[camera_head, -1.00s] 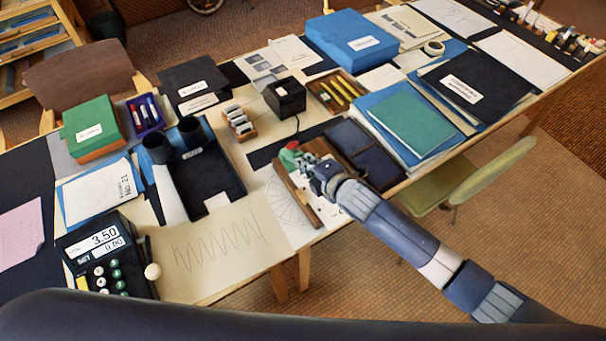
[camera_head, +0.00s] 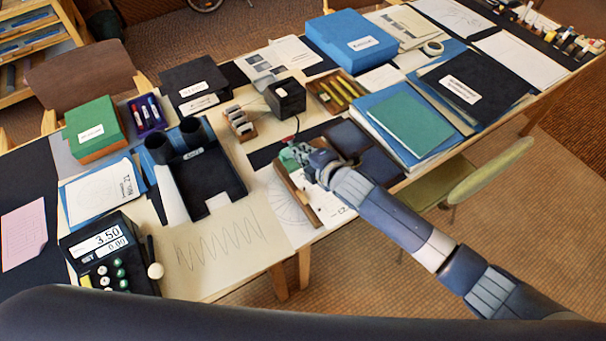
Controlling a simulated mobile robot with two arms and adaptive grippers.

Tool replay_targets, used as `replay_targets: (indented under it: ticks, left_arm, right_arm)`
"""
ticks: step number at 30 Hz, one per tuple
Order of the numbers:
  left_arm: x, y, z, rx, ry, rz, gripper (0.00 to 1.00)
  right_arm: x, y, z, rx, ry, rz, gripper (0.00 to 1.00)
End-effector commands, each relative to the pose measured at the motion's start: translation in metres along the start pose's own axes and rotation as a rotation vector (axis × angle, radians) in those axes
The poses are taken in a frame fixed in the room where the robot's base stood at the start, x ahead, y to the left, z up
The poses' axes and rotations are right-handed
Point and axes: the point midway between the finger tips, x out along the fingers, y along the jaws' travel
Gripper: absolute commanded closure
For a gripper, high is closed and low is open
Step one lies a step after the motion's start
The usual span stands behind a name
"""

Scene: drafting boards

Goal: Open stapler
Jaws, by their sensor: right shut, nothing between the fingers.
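My right gripper (camera_head: 312,163) is shut and empty over the front middle of the table. Its arm comes in from the lower right. Just beyond its fingers is a small green part (camera_head: 290,156) with a bit of red at its top, perhaps the stapler. It stands at the far end of a narrow brown wooden piece (camera_head: 298,196) that slants toward the table's front edge. The gripper hides much of this spot. I cannot tell whether the gripper touches the green part, or how far it is open. My left gripper is not in view.
A black tray (camera_head: 222,187) stands left of the wooden piece, and a black box (camera_head: 286,97) behind it. A dark blue folder (camera_head: 372,165) and a green book (camera_head: 408,123) lie to the right. A sheet with a zigzag line (camera_head: 216,258) lies at the front edge.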

Motion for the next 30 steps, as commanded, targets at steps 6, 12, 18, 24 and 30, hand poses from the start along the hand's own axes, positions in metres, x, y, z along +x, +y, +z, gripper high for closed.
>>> replay_targets:
  ticks: [6,12,18,24,30]
  left_arm:
    - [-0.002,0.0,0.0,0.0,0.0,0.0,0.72]
    - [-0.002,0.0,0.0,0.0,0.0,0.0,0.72]
    - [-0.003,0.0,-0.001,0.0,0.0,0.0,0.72]
    - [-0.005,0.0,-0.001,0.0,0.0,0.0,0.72]
    - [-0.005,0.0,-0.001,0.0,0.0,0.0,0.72]
  right_arm:
    - [0.002,0.004,0.0,0.0,-0.001,-0.001,1.0]
    - [0.002,0.005,0.0,0.0,-0.001,0.0,1.0]
    - [0.006,0.012,0.001,-0.001,-0.001,0.001,1.0]
    - [0.011,0.021,0.001,-0.001,-0.001,0.0,1.0]
    - [0.012,0.022,0.001,0.0,-0.001,0.0,1.0]
